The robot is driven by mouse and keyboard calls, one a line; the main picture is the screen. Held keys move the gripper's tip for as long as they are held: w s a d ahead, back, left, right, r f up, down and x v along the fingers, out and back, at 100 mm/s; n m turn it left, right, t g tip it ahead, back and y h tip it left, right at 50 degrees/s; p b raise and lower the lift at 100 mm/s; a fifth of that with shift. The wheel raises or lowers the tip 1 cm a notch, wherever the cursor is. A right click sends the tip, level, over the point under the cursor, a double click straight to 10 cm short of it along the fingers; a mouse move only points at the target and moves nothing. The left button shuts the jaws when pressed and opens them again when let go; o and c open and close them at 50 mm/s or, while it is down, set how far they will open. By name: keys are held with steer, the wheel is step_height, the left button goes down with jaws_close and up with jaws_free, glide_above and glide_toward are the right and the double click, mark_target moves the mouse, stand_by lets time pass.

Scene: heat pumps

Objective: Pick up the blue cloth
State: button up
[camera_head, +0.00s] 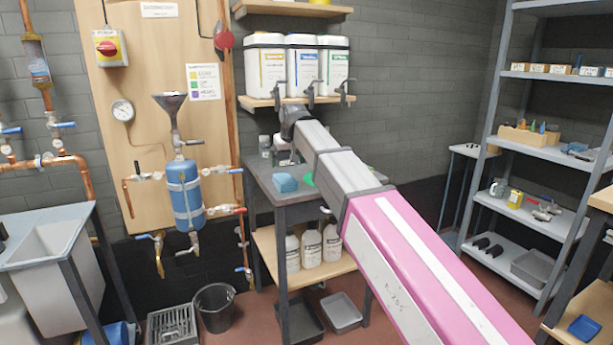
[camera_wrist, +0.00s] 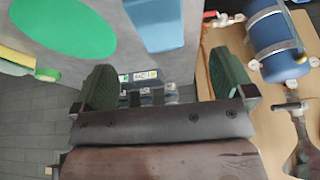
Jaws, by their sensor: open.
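The blue cloth (camera_head: 285,182) lies as a small folded pad on the grey top of a bench (camera_head: 262,178), left of my arm. In the wrist view the light blue cloth (camera_wrist: 158,24) is at the top edge, partly cut off, beside a green disc (camera_wrist: 62,28). My gripper (camera_wrist: 165,85) shows two dark green fingers spread wide, with nothing between them. The fingers are apart from the cloth. In the head view I cannot clearly make out the gripper behind my arm.
A blue cylinder (camera_head: 185,195) with pipes and valves hangs on a wooden panel left of the bench. Above is a shelf (camera_head: 262,102) with white canisters (camera_head: 302,68). White bottles (camera_head: 312,247) stand on the lower shelf. A yellow-green item (camera_wrist: 18,62) is at left in the wrist view.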

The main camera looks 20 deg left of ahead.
steer(key=shift+w+a+r, duration=0.25)
steer(key=shift+w+r, duration=0.05)
steer(key=shift+r, duration=0.2)
steer(key=shift+w+f, duration=0.1)
steer(key=shift+w, duration=0.05)
glide_above(285, 178)
steer(key=d, duration=0.1)
steer(key=f, duration=0.2)
steer(key=s+f, duration=0.1)
steer(key=f, duration=0.1)
steer(key=shift+x, duration=3.1)
steer(key=shift+s+d+f, duration=0.15)
steer(key=shift+s, duration=0.05)
steer(key=c, duration=1)
